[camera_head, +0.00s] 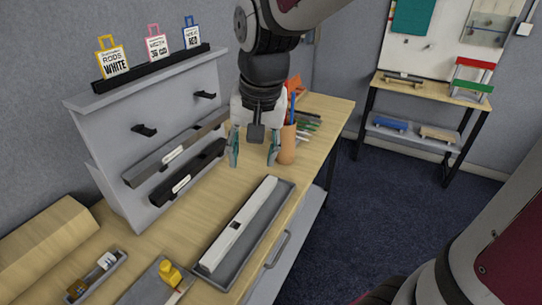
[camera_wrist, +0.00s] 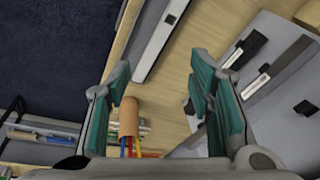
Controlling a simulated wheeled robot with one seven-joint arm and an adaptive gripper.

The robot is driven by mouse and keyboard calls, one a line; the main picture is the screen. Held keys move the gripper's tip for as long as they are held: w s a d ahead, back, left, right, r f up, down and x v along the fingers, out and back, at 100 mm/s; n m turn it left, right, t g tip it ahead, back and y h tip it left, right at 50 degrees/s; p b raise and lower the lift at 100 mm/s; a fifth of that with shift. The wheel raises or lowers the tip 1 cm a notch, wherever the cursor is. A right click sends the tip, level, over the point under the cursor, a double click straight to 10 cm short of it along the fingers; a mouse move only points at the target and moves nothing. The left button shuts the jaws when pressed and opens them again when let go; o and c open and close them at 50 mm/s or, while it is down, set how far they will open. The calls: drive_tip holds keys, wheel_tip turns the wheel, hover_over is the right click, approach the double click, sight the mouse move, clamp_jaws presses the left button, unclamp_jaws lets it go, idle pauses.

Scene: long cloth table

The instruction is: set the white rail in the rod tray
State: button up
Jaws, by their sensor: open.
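The white rail (camera_head: 254,207), a long pale bar with a small dark mark on it, lies lengthwise in the grey rod tray (camera_head: 262,231) on the wooden table. Bare tray floor shows along the rail's right side. My gripper (camera_head: 252,160) is open and empty, fingers pointing down, above the table beyond the tray's far end. Part of the tray shows at the top of the wrist view (camera_wrist: 155,48), beyond my open gripper (camera_wrist: 162,105). Nothing is between the fingers.
A tan cup (camera_head: 287,145) with pens stands just right of my gripper. A grey rack (camera_head: 105,125) on the left holds two dark bars, a grey one (camera_head: 170,152) and a black one (camera_head: 187,172). A yellow object (camera_head: 170,273) sits on a grey block in front.

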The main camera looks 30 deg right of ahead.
drive_tip(key=s+r+n+t, duration=0.1)
drive_tip(key=s+r+n, duration=0.1)
drive_tip(key=s, duration=0.4)
drive_tip(key=s+r+n+t, duration=0.1)
drive_tip(key=s+r+n, duration=0.2)
drive_tip(key=s, duration=0.4)
drive_tip(key=shift+s+r+n+t, duration=0.15)
drive_tip(key=shift+n+t, duration=0.25)
drive_tip(key=shift+d, duration=0.1)
